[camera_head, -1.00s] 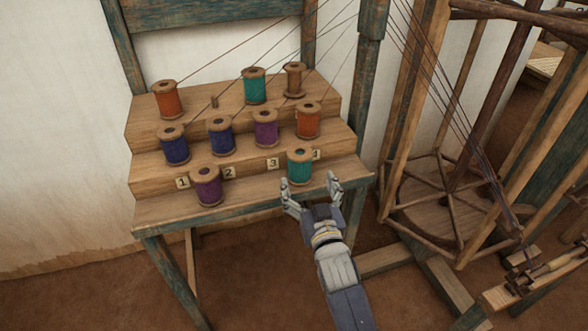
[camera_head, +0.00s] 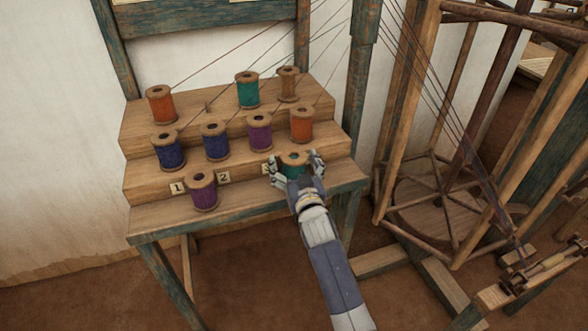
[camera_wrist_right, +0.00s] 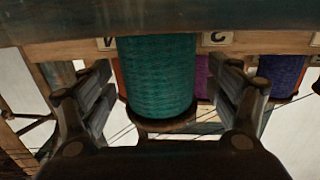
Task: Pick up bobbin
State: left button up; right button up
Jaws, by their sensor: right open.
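A teal bobbin (camera_head: 293,160) stands upright on the lowest step of the stepped wooden rack, at its right end. My right gripper (camera_head: 296,164) is open around it, one finger on each side. In the right wrist view the teal bobbin (camera_wrist_right: 157,75) fills the space between the open fingers (camera_wrist_right: 160,100), with a visible gap on both sides. The gripper hides the lower part of the bobbin in the head view. My left gripper is not in view.
The stepped rack (camera_head: 150,217) holds several other bobbins: a purple one (camera_head: 203,191) on the lowest step, two blue and orange (camera_head: 301,124) ones above. Threads run up from the rack. A wooden reel frame (camera_head: 440,215) stands to the right.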

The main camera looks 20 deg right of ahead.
aim_at(294, 151)
jog(key=c, duration=1.2)
jog(key=shift+c, duration=0.2)
jog(key=shift+r, duration=0.55)
notch_tip(294, 151, up, 3)
jog(key=shift+f, duration=0.1)
jog(key=s+d+r+p, duration=0.1)
jog(key=s, duration=1.5)
jog(key=shift+d+r, duration=0.3)
jog(key=shift+r, duration=0.1)
